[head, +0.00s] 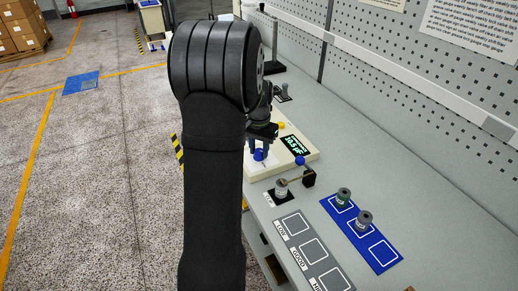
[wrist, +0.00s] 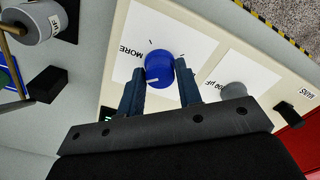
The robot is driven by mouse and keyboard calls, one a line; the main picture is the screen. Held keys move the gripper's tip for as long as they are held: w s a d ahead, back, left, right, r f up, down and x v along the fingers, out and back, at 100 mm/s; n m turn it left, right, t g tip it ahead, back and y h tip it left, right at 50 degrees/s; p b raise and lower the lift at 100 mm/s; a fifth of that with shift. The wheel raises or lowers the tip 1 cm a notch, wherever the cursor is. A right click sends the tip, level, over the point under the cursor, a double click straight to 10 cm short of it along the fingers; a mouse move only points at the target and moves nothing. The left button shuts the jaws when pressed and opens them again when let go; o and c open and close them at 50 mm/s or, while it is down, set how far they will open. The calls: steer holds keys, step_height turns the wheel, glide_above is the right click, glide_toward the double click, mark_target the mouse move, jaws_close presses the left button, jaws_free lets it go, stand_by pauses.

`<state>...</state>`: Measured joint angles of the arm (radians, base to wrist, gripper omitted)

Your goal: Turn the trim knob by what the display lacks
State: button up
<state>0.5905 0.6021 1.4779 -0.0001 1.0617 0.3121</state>
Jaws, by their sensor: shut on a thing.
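The blue trim knob (wrist: 159,70) sits on a white card marked MORE on the cream panel, with tick marks around it and a white pointer line on top. My gripper (wrist: 160,85) is shut on it, one finger on each side. In the head view the knob (head: 259,155) shows partly below my gripper (head: 261,146), beside my arm. The display (head: 295,146) has bright green digits on black; it seems to read 10.5 µF, but the text is small and tilted.
A grey knob (wrist: 234,92) and a black switch (wrist: 286,113) share the panel.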

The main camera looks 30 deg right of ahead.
mark_target(259, 151)
steer(key=o, duration=1)
step_height(259, 151, up, 18)
steer(key=shift+f, duration=0.25)
step_height(259, 151, down, 18)
steer(key=shift+r, duration=0.25)
stand_by(0.5)
